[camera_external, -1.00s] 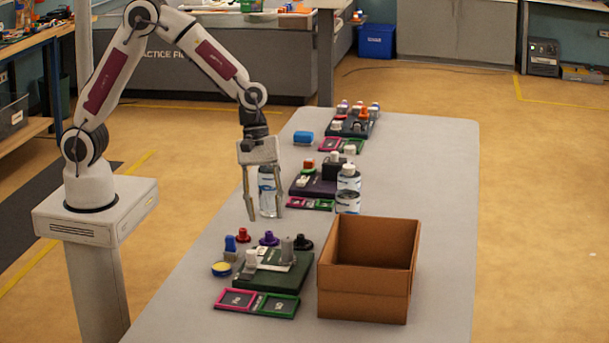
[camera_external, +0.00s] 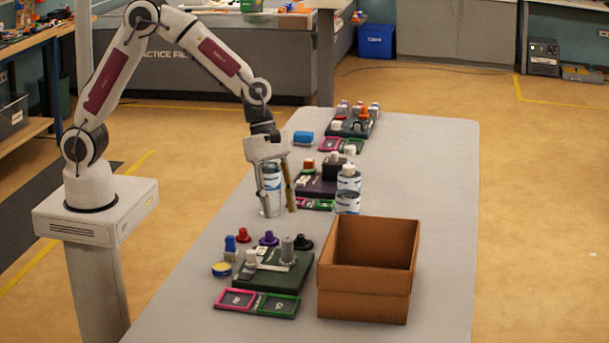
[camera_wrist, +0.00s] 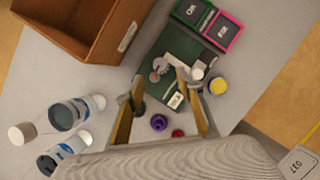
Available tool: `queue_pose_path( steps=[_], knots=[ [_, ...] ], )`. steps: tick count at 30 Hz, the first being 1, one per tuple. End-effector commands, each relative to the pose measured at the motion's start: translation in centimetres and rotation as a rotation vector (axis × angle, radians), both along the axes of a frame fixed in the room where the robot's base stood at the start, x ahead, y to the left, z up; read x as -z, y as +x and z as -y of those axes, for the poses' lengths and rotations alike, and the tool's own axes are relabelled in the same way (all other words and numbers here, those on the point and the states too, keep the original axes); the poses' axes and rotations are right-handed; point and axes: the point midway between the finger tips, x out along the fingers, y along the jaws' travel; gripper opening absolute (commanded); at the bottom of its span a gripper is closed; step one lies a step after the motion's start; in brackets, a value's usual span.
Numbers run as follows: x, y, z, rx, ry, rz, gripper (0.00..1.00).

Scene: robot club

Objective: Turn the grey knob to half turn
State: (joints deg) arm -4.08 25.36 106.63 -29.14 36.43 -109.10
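The grey knob (camera_external: 287,249) stands upright on a dark green board (camera_external: 268,281) in the front group on the table. In the wrist view the knob (camera_wrist: 160,66) shows beyond my fingers, near the middle of the green board (camera_wrist: 182,45). My gripper (camera_external: 280,212) is open and empty, pointing down above the table and farther back than the board. In the wrist view my gripper's two fingers (camera_wrist: 160,76) are spread, with the knob between their tips in the picture but apart from them. The knob's exact turn is too small to tell.
An open cardboard box (camera_external: 365,290) stands right of the board. A white knob (camera_external: 251,258), purple piece (camera_external: 268,238), black piece (camera_external: 303,242) and yellow tin (camera_external: 222,269) are close by. Bottles (camera_external: 348,190) stand behind. Pink and green frames (camera_external: 236,300) lie in front.

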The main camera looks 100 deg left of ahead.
Motion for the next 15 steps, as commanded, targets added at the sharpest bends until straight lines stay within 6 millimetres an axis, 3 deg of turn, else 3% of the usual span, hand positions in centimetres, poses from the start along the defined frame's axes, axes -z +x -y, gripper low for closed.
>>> queue_pose_path(
  steps=[8, 15],
  knots=[
    [1.1, 0.3, 0.3, 0.001, 0.0, -0.001, 0.37],
    [3.4, 0.9, 1.0, 0.002, 0.0, -0.003, 0.37]
  ],
)
